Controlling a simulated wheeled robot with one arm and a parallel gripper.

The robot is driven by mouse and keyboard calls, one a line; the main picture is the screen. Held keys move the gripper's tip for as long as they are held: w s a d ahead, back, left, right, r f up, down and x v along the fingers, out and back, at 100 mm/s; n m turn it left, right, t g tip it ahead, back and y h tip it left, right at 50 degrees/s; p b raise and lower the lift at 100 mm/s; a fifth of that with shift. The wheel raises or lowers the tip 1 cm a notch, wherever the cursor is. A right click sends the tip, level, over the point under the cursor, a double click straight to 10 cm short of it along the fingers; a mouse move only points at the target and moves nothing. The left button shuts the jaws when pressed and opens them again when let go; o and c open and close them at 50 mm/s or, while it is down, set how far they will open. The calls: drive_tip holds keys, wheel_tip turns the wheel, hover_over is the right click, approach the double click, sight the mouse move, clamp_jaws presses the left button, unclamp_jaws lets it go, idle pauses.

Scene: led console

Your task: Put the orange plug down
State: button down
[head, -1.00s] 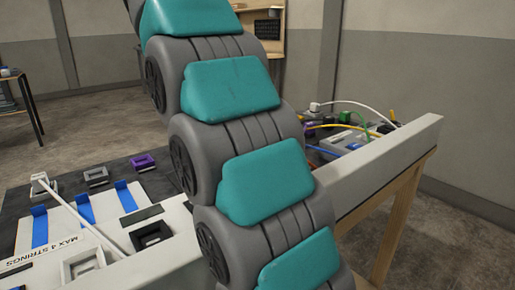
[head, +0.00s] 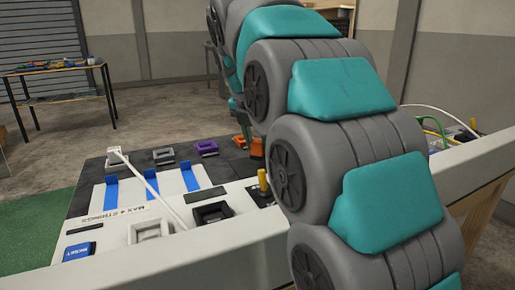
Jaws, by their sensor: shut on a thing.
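My gripper (head: 243,126) shows small and partly hidden behind my own arm, reaching down over the dark back part of the console. It is shut on the orange plug (head: 257,148), which is low over the dark surface. I cannot tell whether the plug touches the surface. An orange socket (head: 239,144) sits just left of the plug, at the right end of a row with a purple socket (head: 206,148) and a grey socket (head: 163,156).
A white plug (head: 116,156) with a white cable stands at the left of the console. Blue strips lie on a white panel (head: 100,199). A yellow piece (head: 264,181) stands upright near my arm. My arm hides much of the right side, where cables show.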

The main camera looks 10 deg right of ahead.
drive_tip(key=shift+f, duration=0.85)
drive_tip(key=c, duration=0.5)
unclamp_jaws()
drive_tip(key=shift+f, duration=0.1)
drive_tip(key=shift+c, duration=0.2)
drive_tip(key=p+v, duration=0.2)
drive_tip(key=v, duration=1)
drive_tip(key=shift+p, duration=0.3)
